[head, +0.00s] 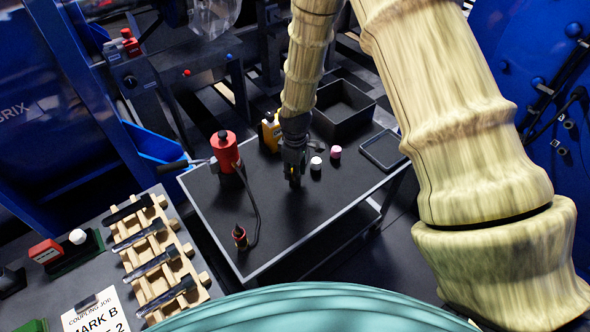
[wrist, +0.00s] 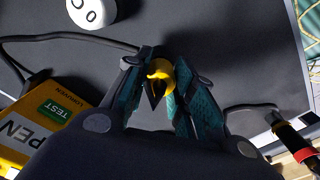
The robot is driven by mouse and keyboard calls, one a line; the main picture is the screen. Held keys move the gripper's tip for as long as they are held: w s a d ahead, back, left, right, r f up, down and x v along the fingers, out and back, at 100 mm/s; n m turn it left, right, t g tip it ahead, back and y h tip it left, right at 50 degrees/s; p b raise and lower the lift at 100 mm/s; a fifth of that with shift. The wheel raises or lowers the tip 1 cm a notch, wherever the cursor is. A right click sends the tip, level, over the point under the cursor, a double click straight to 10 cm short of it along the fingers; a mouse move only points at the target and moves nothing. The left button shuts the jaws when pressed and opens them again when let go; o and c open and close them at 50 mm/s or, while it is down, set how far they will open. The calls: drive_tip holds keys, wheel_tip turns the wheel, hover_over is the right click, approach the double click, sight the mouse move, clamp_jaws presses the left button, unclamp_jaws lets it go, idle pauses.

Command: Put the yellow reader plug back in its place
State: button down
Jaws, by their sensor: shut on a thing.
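My gripper (wrist: 160,88) is shut on a small yellow plug (wrist: 160,68), with a dark pointed part showing between the fingers. In the head view my gripper (head: 294,183) hangs over the dark top of the cart, and only a speck of yellow shows between its fingers. The yellow reader (wrist: 50,118), with a green TEST label, lies to the left in the wrist view. In the head view the reader (head: 271,130) stands behind and left of my gripper, partly hidden by the arm. The plug's socket cannot be made out.
A red cylinder (head: 225,150) with a black cable stands on the cart's left. A red-and-black piece (head: 240,237) is near the front edge. A white knob (head: 316,163), a pink knob (head: 336,152), a shallow tray (head: 383,151) and a black bin (head: 342,108) are to the right and behind.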

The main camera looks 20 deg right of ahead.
drive_tip(key=shift+f, duration=0.8)
drive_tip(key=c, duration=1.1)
unclamp_jaws()
wheel_tip(320, 180, up, 12)
